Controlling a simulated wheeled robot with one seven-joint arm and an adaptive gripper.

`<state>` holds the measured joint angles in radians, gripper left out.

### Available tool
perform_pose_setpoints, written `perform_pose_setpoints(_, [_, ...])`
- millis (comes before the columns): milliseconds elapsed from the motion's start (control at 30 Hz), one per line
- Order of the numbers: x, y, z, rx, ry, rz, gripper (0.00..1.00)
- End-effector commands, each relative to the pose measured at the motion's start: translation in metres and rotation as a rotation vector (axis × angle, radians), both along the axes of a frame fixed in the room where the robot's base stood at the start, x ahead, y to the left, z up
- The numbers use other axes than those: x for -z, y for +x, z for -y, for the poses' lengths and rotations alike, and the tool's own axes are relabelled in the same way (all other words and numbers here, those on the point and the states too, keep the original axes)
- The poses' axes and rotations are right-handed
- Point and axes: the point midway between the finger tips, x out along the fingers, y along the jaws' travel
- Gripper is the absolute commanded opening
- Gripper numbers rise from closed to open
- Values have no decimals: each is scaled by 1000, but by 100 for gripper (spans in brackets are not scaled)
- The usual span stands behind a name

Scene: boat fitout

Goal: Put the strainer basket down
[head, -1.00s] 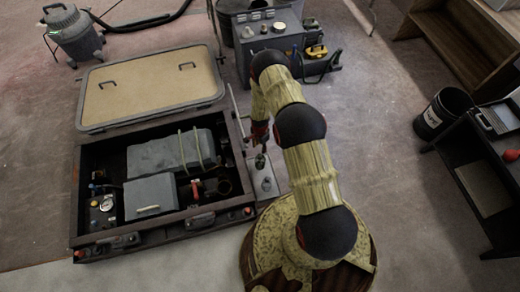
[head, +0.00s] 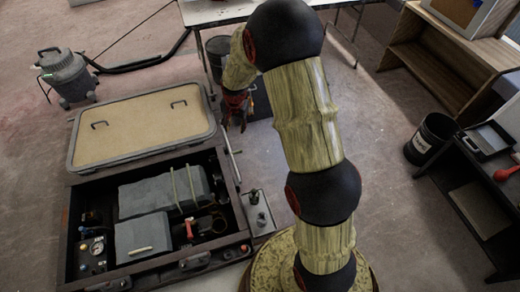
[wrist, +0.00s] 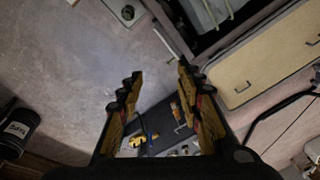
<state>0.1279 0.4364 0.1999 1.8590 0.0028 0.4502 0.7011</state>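My gripper (head: 235,122) hangs beyond the far right corner of the open floor hatch, beside the tan hatch lid. In the wrist view its two fingers (wrist: 159,76) stand apart with nothing visible between them but the floor and equipment behind. I cannot make out the strainer basket for certain in any view. A small grey box (head: 252,218) with dark upright parts on top stands at the right side of the hatch. It also shows at the top of the wrist view (wrist: 125,12). The dark parts are too small to identify.
The open hatch (head: 72,235) holds grey machinery, a gauge and hoses. The tan lid (head: 140,130) lies behind it. A vacuum (head: 65,75), a black bucket (head: 430,138) and a dark bench (head: 460,205) stand around. Floor right of my arm is clear.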

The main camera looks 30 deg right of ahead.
Motion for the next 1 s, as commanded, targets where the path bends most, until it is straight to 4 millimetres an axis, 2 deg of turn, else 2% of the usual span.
perform_pose_setpoints(33, [-27,-5,-4,-32,-8,18,36])
perform_pose_setpoints(200, [-99,-34,-18,-144,-35,56,36])
perform_pose_setpoints(367, [-158,-70,-31,-251,-63,93,36])
perform_pose_setpoints(500, [-201,-108,-41,-341,-90,123,36])
perform_pose_setpoints(733, [-256,-176,-56,-491,-140,176,36])
perform_pose_setpoints(1000, [-290,-261,-69,-661,-205,233,36])
